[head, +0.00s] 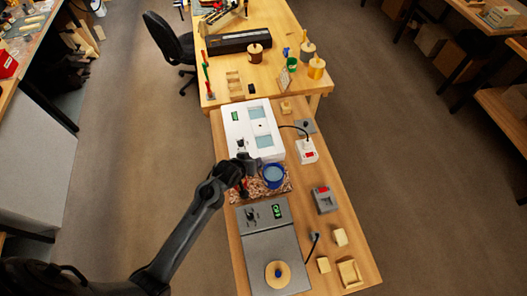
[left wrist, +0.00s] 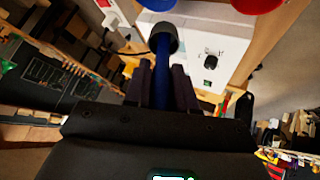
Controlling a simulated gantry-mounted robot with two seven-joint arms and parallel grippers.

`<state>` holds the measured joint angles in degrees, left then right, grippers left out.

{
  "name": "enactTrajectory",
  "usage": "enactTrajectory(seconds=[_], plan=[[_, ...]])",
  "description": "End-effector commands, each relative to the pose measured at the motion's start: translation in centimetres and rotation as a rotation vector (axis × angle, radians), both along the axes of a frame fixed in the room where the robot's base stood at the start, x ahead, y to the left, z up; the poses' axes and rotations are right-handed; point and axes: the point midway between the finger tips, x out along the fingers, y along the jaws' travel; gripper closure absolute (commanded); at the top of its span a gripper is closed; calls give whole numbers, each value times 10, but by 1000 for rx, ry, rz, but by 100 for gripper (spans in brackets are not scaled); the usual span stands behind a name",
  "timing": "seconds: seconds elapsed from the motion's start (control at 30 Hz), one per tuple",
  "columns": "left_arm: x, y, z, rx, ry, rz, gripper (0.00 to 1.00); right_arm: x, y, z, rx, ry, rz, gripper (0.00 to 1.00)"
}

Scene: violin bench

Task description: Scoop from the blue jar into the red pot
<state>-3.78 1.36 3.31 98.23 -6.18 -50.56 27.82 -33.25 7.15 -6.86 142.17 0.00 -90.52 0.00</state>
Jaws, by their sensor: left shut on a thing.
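The blue jar (head: 273,177) stands on a speckled reddish mat (head: 276,192) in front of the white box, with pale blue contents showing at its top. Part of a blue rim (left wrist: 157,4) shows at the top of the left wrist view. The red pot (left wrist: 258,4) is cut off at that view's upper right; in the head view only a sliver of red shows behind my arm. My left gripper (head: 246,163) is left of the blue jar. In the left wrist view it is shut on the blue handle of a scoop (left wrist: 162,75) with a dark round end. My right gripper is not in view.
A white box (head: 237,128) with a dial and display stands behind the mat. A grey device (head: 277,240) with a green display is in front, bearing a wooden disc (head: 286,282). A grey switch box (head: 326,199) and wooden blocks (head: 340,237) lie to the right.

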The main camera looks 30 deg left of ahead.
Motion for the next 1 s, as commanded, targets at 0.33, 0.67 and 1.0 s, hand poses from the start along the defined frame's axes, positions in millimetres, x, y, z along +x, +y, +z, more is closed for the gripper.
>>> enactTrajectory(seconds=[0.33,0.67,1.0], plan=[[-31,55,-50,25,84,-11,100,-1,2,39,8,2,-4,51],[-30,62,-57,57,191,-9,100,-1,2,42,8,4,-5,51],[-12,57,-53,143,492,-8,100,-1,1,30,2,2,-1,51]])
